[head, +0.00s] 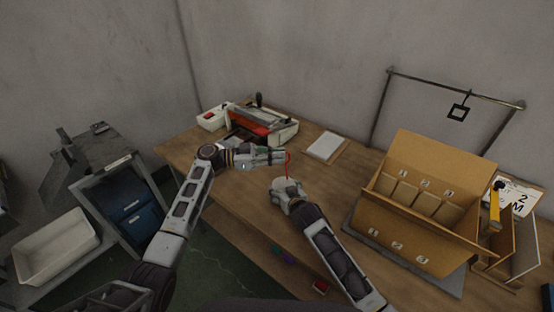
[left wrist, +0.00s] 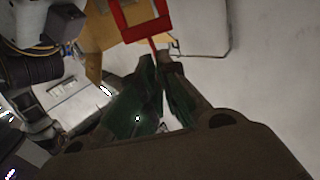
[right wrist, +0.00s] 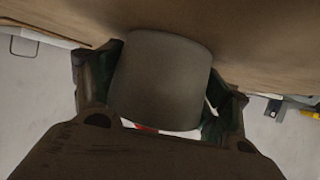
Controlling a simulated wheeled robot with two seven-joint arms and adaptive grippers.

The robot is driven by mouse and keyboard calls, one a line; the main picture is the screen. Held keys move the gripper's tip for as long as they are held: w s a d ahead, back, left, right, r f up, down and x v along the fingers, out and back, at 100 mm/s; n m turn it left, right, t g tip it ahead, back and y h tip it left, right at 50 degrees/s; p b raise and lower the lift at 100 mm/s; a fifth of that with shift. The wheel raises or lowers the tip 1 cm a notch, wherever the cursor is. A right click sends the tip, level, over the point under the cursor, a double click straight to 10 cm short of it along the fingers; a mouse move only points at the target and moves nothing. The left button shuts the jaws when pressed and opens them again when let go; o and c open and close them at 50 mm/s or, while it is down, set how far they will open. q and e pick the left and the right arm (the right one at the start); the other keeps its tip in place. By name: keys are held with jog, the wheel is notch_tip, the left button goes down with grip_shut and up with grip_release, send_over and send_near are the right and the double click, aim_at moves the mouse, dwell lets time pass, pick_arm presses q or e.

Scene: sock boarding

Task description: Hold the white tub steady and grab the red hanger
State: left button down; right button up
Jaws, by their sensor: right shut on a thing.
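The white tub (right wrist: 162,80) fills the middle of the right wrist view, looking grey in shade. My right gripper (head: 287,187) is shut around its sides on the table. In the head view the gripper and tub are hard to tell apart. The red hanger (head: 288,163) rises thin and upright above the tub. In the left wrist view it shows as a red frame (left wrist: 146,22) with a thin stem. My left gripper (head: 282,157) is beside the hanger, its fingers a narrow gap apart. The stem is at its fingertips (left wrist: 160,60); contact is unclear.
A cardboard box with numbered compartments (head: 388,237) stands on the right of the wooden table (head: 330,195). A red and white machine (head: 262,124) and a white pad (head: 326,146) lie at the back. A metal rail (head: 445,86) with a black square hook stands behind the box.

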jog(key=o, duration=1.1)
jog(key=shift+c, duration=0.2)
jog(key=shift+s, duration=0.15)
jog(key=shift+v, duration=5.85)
jog(key=shift+x, duration=4.05)
jog(key=shift+s+d+r, duration=0.15)
